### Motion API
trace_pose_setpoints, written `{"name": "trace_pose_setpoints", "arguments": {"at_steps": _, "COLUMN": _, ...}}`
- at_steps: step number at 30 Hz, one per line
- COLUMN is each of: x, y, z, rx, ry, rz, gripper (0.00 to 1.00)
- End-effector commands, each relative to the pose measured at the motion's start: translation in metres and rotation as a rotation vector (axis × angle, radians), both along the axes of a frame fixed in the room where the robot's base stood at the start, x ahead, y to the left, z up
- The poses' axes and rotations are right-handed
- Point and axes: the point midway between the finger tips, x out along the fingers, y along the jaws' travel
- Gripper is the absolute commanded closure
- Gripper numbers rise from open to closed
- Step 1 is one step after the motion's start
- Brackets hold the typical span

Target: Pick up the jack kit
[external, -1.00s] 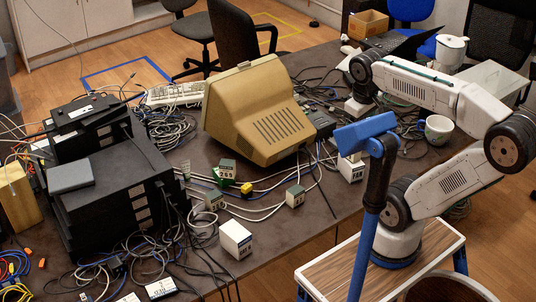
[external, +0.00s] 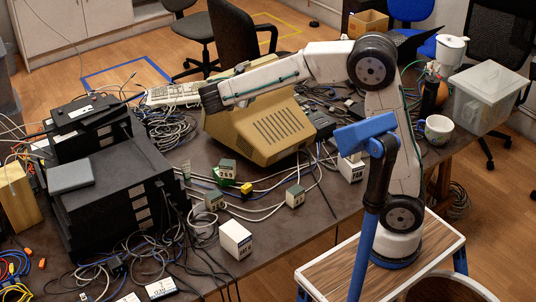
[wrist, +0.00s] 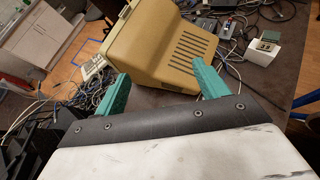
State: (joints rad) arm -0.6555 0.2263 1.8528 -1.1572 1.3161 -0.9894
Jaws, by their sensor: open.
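I cannot tell for sure which thing is the jack kit, as the small box labels are hard to read. The wrist view shows a white box with a dark label (wrist: 262,52) at upper right. My gripper (wrist: 161,88) has its teal fingers wide apart, with nothing between them. In the external view, my wrist hangs over the beige monitor's left side.
The beige monitor (external: 268,128) stands mid-table close to my arm. Black equipment (external: 110,195) is stacked at left. Loose cables (external: 165,240) cover much of the table. A mug (external: 437,129) and a clear bin (external: 484,100) are at right. A bare strip of tabletop (external: 325,205) lies front right.

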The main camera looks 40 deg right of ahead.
Motion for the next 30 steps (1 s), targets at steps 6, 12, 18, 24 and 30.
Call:
{"name": "trace_pose_setpoints", "arguments": {"at_steps": 6, "x": 0.022, "y": 0.054, "z": -0.038, "rx": -0.163, "ry": 0.042, "rz": 0.162, "gripper": 0.27}}
{"name": "trace_pose_setpoints", "arguments": {"at_steps": 12, "x": 0.021, "y": 0.051, "z": -0.132, "rx": -0.157, "ry": 0.042, "rz": 0.158, "gripper": 0.27}}
{"name": "trace_pose_setpoints", "arguments": {"at_steps": 18, "x": 0.020, "y": 0.050, "z": -0.225, "rx": -0.155, "ry": 0.041, "rz": 0.156, "gripper": 0.27}}
{"name": "trace_pose_setpoints", "arguments": {"at_steps": 24, "x": 0.020, "y": 0.050, "z": -0.290, "rx": -0.151, "ry": 0.036, "rz": 0.154, "gripper": 0.27}}
{"name": "trace_pose_setpoints", "arguments": {"at_steps": 30, "x": 0.024, "y": 0.048, "z": -0.309, "rx": -0.148, "ry": 0.032, "rz": 0.152, "gripper": 0.27}}
